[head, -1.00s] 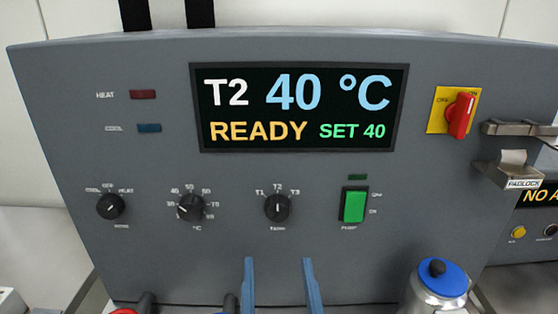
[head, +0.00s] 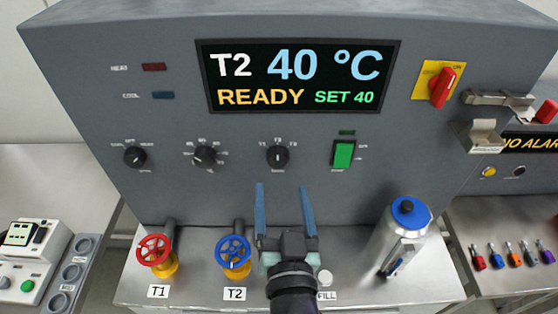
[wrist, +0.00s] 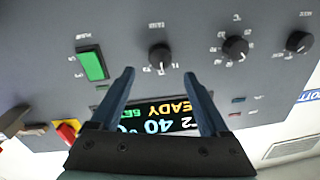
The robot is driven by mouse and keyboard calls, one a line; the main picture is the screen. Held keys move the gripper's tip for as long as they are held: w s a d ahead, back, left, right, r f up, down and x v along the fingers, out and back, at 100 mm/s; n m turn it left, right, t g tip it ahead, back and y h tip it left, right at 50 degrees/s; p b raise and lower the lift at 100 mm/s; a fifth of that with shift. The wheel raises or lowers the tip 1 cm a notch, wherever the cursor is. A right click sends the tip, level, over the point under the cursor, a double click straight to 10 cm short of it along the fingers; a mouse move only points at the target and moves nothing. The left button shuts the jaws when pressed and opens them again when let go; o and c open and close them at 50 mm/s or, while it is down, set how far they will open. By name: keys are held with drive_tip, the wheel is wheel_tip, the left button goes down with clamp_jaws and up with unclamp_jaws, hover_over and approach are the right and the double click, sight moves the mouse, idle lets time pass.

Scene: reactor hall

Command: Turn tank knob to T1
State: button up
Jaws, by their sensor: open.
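The tank knob (head: 277,157) is a small black dial on the grey panel, with T1, T2 and T3 marks above it. Its pointer looks upright, at the T2 mark. The display (head: 302,77) reads T2, 40 °C, READY, SET 40. My gripper (head: 284,190) is open and empty, its two blue fingers pointing up at the panel just below the tank knob, apart from it. In the wrist view, upside down, the tank knob (wrist: 160,57) lies beyond and between the fingertips (wrist: 158,72), not touched.
Left of the tank knob are the temperature knob (head: 204,157) and mode knob (head: 135,157). The green pump switch (head: 343,154) is to its right. Below stand a red valve (head: 154,250), a blue valve (head: 233,251) and a metal flask (head: 401,240). The red-yellow switch (head: 440,86) is upper right.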

sight(278, 162)
drive_tip(key=w, duration=0.2)
drive_tip(key=w+p, duration=0.1)
drive_tip(key=w, duration=0.3)
drive_tip(key=shift+w+a+p, duration=0.25)
drive_tip(key=shift+w+p, duration=0.05)
drive_tip(key=shift+c, duration=0.3)
clamp_jaws()
